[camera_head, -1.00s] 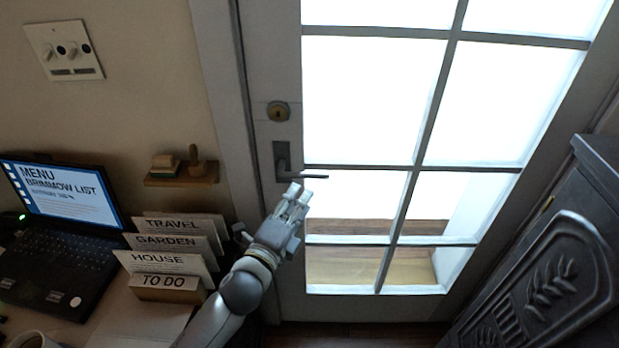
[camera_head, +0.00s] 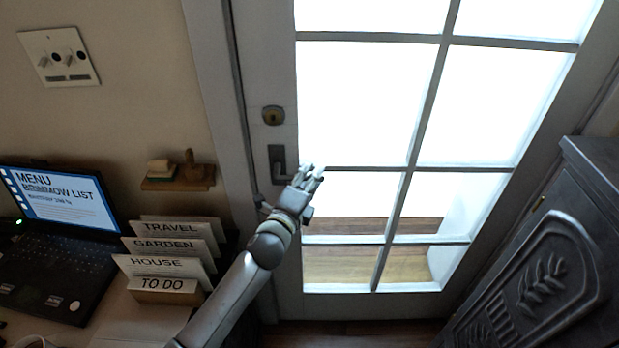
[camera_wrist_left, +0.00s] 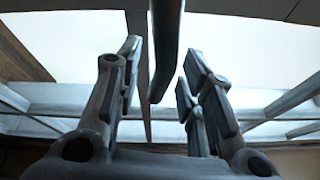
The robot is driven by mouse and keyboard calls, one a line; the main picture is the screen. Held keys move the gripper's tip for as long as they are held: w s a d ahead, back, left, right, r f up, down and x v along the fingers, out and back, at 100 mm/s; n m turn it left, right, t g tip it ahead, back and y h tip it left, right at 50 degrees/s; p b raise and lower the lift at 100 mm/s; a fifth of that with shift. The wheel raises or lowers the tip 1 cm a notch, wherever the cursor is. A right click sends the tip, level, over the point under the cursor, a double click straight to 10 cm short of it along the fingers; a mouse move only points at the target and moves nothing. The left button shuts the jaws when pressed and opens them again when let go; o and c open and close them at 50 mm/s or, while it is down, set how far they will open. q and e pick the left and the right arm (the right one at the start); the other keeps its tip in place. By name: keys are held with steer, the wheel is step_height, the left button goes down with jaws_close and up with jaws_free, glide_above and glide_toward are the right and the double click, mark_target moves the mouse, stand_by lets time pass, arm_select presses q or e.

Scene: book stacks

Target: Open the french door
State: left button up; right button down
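The french door (camera_head: 285,225) is a grey frame with bright glass panes, and it looks shut in its frame. Its handle (camera_head: 278,158) has a dark plate and lever on the left stile, below a round lock. My left gripper (camera_head: 314,176) is at the lever and hides most of it in the head view. In the left wrist view, the gripper (camera_wrist_left: 160,72) is open, and the dark lever (camera_wrist_left: 165,45) reaches down between its fingers, with gaps visible on both sides. My right gripper is not in view.
A desk at lower left holds a laptop (camera_head: 60,205) and a card file (camera_head: 165,284). A small wall shelf (camera_head: 180,184) is left of the door. A dark carved cabinet (camera_head: 545,270) stands at the right, near the door's hinge side.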

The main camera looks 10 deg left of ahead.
arm_select(q)
jaws_close()
stand_by(0.3)
steer(key=shift+a+f+m+g+p, duration=0.1)
steer(key=shift+f+m+g+p, duration=0.3)
steer(key=shift+m+p, duration=0.45)
steer(key=shift+s+a+f+m+g+y+p, duration=0.1)
steer(key=shift+a+f+m+g+y+p, duration=0.2)
steer(key=shift+f+m+p, duration=0.45)
steer(key=shift+a+f+m+g+y+p, duration=0.25)
steer(key=shift+f+m+p, duration=0.35)
steer(key=shift+m+p, duration=0.35)
steer(key=shift+s+a+f+m+g+y+p, duration=0.1)
steer(key=shift+a+f+m+g+y+p, duration=0.2)
steer(key=shift+f+m+p, duration=0.55)
steer(key=shift+d+r, duration=0.1)
steer(key=shift+r, duration=0.05)
